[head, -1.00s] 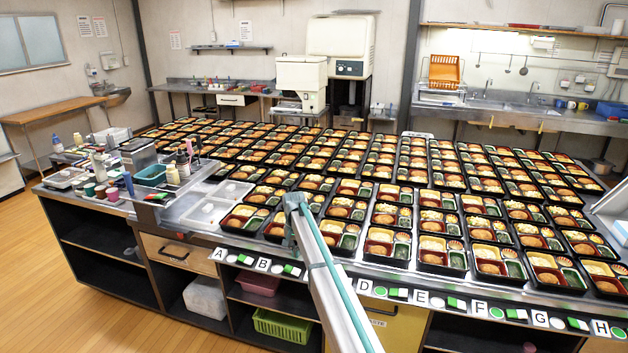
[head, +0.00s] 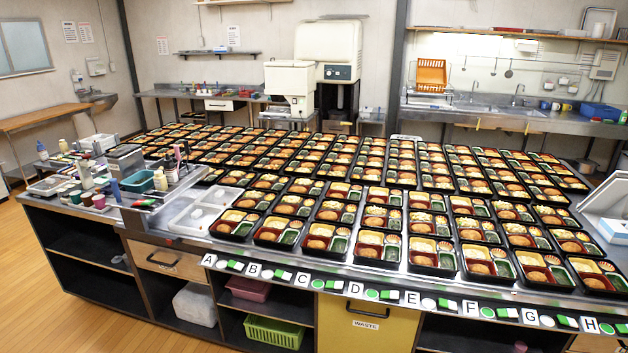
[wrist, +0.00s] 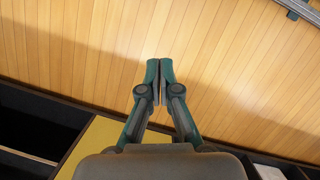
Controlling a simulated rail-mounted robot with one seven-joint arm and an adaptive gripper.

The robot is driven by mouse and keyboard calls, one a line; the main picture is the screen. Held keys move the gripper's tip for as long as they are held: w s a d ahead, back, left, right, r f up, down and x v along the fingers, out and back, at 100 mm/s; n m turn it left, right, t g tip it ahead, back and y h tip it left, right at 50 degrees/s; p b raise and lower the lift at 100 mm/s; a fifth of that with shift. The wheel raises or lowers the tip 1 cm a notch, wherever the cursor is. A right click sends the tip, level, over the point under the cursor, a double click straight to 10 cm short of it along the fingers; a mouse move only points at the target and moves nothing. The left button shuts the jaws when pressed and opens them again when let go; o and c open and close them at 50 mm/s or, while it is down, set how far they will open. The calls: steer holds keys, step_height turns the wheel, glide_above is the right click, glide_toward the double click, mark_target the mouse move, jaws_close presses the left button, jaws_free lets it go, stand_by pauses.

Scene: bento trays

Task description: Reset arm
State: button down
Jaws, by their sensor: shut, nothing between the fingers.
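My gripper (wrist: 159,72) shows in the wrist view, with its two teal-tipped fingers shut together and nothing between them. It points at the wooden floor (wrist: 220,60), beside the counter's front with its yellow panel (wrist: 95,145). My arm and gripper are not in the head view. In the head view, many bento trays (head: 372,268) stand in rows on the long steel counter (head: 330,267).
Letter cards and green-and-white markers line the counter's front edge, such as card A (head: 209,260). A teal basket (head: 138,181) and bottles crowd the left end. Below are open shelves with a green crate (head: 273,332). The floor (head: 60,290) at left is clear.

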steer(key=s+d+f+g, duration=0.1)
steer(key=s+d, duration=0.1)
steer(key=s, duration=1.1)
steer(key=s+d+f+m+g, duration=0.1)
steer(key=s+d+g, duration=0.1)
steer(key=s, duration=1.1)
steer(key=shift+d+f+g, duration=0.3)
steer(key=shift+d, duration=0.55)
